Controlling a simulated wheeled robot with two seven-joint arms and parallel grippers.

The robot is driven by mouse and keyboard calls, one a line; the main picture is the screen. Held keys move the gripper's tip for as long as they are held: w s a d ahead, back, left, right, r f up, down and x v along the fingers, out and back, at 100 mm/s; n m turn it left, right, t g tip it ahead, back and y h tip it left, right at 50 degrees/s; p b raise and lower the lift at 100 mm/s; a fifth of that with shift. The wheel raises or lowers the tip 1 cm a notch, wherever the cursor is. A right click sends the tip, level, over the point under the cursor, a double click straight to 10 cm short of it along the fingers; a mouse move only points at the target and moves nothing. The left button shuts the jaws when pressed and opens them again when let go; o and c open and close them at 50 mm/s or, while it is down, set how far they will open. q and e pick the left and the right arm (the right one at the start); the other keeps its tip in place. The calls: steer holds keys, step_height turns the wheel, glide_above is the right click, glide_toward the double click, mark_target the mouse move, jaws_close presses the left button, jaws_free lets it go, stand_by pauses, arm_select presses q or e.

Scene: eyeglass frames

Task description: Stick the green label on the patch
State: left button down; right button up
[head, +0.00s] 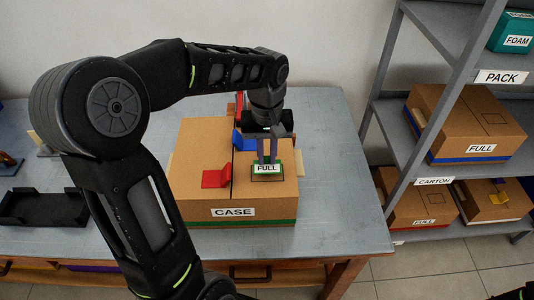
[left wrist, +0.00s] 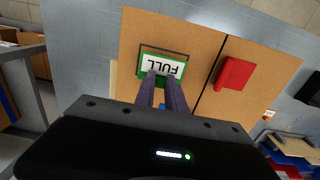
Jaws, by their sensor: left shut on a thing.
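The green label (head: 266,168), white-faced and marked FULL, is in my left gripper (head: 267,158), whose fingers are shut on its edge. The patch (head: 267,178) is a dark-outlined rectangle on top of the brown CASE box (head: 205,185), right of its seam. The label covers much of the patch and seems slightly shifted from it; I cannot tell whether it touches the cardboard. In the left wrist view the label (left wrist: 162,66) shows upside down between the fingertips, with the patch outline (left wrist: 163,47) beyond it. My right gripper is not in view.
A red piece (head: 216,178) sits on the box left of the seam, and a blue piece (head: 243,141) is behind the label. A black tray (head: 42,206) lies on the table (head: 335,180) at left. A shelf with labelled boxes (head: 466,122) stands right.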

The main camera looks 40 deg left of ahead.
mark_target(267, 158)
arm_select(q)
steer(key=shift+f+b, duration=0.95)
steer(key=shift+f, duration=0.3)
stand_by(0.4)
steer(key=c, duration=1.3)
jaws_free()
steer(key=shift+r, duration=0.1)
steer(key=shift+r+p, duration=2.7)
steer(key=shift+r, duration=0.75)
